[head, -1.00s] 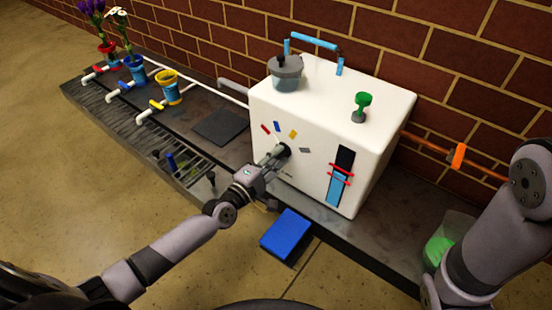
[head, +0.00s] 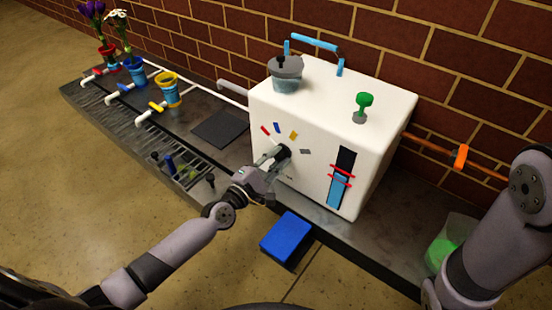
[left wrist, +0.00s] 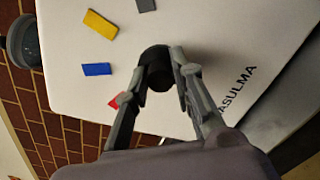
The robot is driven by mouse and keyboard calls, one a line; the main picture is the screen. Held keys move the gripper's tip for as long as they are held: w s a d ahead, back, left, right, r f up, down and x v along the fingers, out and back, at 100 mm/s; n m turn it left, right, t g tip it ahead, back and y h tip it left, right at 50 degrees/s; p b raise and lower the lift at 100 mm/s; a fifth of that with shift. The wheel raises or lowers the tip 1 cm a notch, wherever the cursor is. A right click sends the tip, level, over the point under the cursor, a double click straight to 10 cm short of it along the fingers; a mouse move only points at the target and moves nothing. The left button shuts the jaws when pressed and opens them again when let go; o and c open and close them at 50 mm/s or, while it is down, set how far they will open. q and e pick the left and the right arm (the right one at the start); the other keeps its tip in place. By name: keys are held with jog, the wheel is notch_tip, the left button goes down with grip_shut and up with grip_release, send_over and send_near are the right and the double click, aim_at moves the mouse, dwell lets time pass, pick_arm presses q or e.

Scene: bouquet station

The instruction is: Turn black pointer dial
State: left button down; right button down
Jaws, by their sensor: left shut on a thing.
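The black dial (head: 283,153) is on the front face of the white box (head: 335,85), with red, blue, yellow and grey marks around it. My left gripper (head: 272,160) is shut on the dial. In the left wrist view the fingers (left wrist: 165,75) hold the dial (left wrist: 156,58) from both sides. The red mark (left wrist: 117,100) is partly hidden by a finger there; the blue mark (left wrist: 97,69) and yellow mark (left wrist: 99,24) show clearly. Which mark the pointer faces cannot be told. My right arm is at the right edge; its gripper is not in view.
A blue block (head: 285,236) sits in front of the box. A black-and-blue gauge (head: 340,177) is right of the dial. A lidded pot (head: 286,73) and a green knob (head: 362,106) are on top. Several pots and taps stand at the left.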

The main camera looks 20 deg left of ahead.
pick_arm(q)
jog(key=shift+w+r, duration=0.2)
jog(key=c, duration=1.7)
grip_release()
jog(key=o, duration=0.3)
jog(key=shift+f, duration=0.15)
jog(key=shift+o, duration=0.2)
jog(key=shift+s, duration=0.1)
jog(key=v, duration=1.1)
jog(key=shift+s, duration=0.4)
